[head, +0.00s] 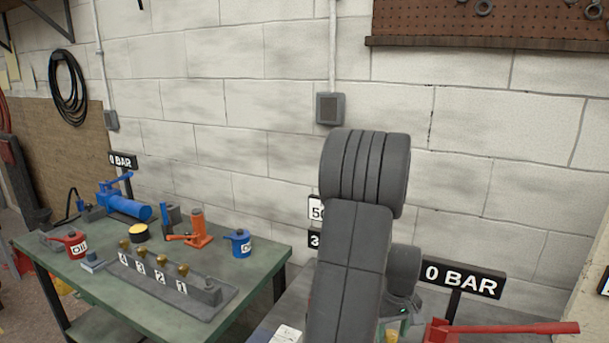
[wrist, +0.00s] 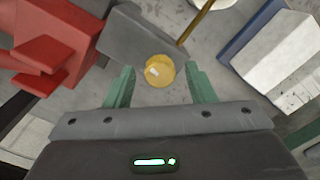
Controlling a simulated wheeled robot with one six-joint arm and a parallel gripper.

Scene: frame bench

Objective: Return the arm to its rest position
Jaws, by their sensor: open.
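My arm rises dark grey in the middle of the head view and bends down toward a bench on the right; my gripper is not clearly seen there. In the wrist view my gripper (wrist: 159,78) has its two green fingers apart. A round brass knob (wrist: 159,69) on a grey block (wrist: 135,40) shows between the fingertips. I cannot tell whether either finger touches it.
In the wrist view, a red body (wrist: 60,35) lies left and a white block (wrist: 280,60) right. In the head view, a "0 BAR" sign (head: 464,278) and red lever (head: 510,328) stand right of my arm. A green table (head: 75,282) with cans and a numbered valve block (head: 165,283) stands left.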

